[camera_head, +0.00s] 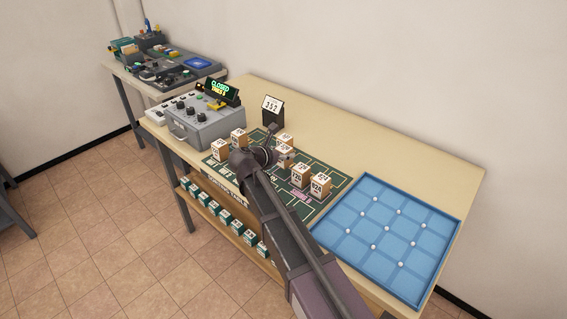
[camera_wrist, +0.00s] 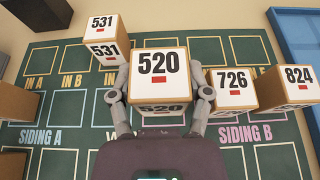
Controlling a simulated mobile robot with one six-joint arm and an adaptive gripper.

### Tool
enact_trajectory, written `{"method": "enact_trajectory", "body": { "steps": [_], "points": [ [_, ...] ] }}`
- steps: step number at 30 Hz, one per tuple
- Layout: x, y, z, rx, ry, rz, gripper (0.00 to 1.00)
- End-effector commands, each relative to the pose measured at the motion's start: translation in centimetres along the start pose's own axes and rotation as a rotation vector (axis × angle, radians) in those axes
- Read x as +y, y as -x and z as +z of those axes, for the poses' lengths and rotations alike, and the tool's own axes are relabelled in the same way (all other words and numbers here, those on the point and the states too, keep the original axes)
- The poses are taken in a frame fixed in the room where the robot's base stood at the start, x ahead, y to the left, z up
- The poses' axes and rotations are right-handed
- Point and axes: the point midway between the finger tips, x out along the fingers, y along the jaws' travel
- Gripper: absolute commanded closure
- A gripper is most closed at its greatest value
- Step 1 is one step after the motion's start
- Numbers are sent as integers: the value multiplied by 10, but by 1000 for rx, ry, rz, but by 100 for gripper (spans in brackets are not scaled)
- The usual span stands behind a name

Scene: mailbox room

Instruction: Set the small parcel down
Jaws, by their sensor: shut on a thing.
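A small parcel, a box marked 520 (camera_wrist: 158,68), is held between the two fingers of my gripper (camera_wrist: 161,100) in the wrist view. My gripper is shut on its sides. The box looks larger than its neighbours, and its gap above the board cannot be judged. In the head view my gripper (camera_head: 268,157) is over the green board (camera_head: 334,177), partly hiding it, and the held box (camera_head: 284,156) shows just beyond it. Box 531 (camera_wrist: 105,43) stands behind and left of it. Boxes 726 (camera_wrist: 231,88) and 824 (camera_wrist: 287,86) stand to its right.
The board has outlined spaces, with SIDING A and SIDING B lettering. A blue tray (camera_head: 324,232) with white pegs lies at the right. A grey control box (camera_head: 200,128) stands at the left, and a 352 sign (camera_head: 272,106) behind. More boxes (camera_head: 219,149) stand left of my gripper.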

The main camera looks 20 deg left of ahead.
Motion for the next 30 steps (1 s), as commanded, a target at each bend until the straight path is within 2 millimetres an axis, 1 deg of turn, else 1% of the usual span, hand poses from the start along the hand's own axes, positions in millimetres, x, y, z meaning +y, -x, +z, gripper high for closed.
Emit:
{"method": "enact_trajectory", "body": {
  "steps": [8,21,30],
  "points": [
    [0,-1,-4,0,0,1,89],
    [0,-13,-33,0,1,1,89],
    [1,-14,-35,0,1,1,89]
  ]
}}
